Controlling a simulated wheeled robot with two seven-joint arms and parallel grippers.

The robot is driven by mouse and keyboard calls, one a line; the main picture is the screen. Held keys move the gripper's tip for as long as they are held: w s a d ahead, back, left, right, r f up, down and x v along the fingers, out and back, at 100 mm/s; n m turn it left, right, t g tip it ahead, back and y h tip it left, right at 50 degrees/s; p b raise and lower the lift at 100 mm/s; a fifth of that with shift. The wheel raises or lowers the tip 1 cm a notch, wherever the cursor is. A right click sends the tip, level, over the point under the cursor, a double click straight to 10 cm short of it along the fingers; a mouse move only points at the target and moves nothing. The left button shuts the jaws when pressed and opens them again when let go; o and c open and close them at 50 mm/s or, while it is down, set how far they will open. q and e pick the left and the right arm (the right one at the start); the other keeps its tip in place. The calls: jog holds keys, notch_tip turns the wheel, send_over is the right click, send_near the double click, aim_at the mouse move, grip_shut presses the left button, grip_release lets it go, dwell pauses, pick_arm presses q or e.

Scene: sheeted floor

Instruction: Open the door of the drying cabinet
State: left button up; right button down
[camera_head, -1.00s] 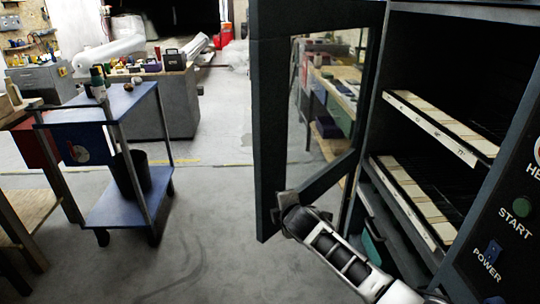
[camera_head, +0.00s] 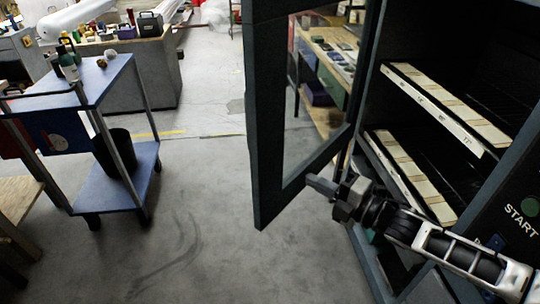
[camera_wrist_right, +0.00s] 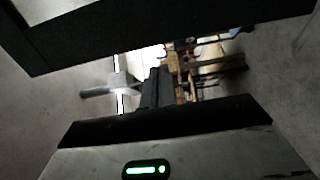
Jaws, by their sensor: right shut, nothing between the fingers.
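The drying cabinet (camera_head: 375,190) stands on the right, its shelves exposed. Its dark-framed door (camera_head: 262,130) with a glass pane stands swung well out from the opening. My right gripper (camera_head: 318,185) is shut and empty, low beside the inner, cabinet-facing side of the door, near its bottom rail. I cannot tell whether it touches the door. In the right wrist view, the shut fingers (camera_wrist_right: 155,88) point away, and a dark bar, probably part of the door, crosses the top. My left gripper is not in view.
Inside the cabinet are slatted shelves (camera_head: 440,105). A control panel with a START button (camera_head: 529,206) is at the right edge. A blue trolley (camera_head: 85,85) stands at the left with a dark bin below. The grey floor (camera_head: 205,215) between trolley and door is clear.

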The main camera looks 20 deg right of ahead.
aim_at(261, 153)
jog(key=p+x, duration=0.1)
jog(key=x, duration=1.1)
jog(key=shift+r, duration=0.1)
jog(key=shift+w+a, duration=0.35)
jog(key=shift+w, duration=0.2)
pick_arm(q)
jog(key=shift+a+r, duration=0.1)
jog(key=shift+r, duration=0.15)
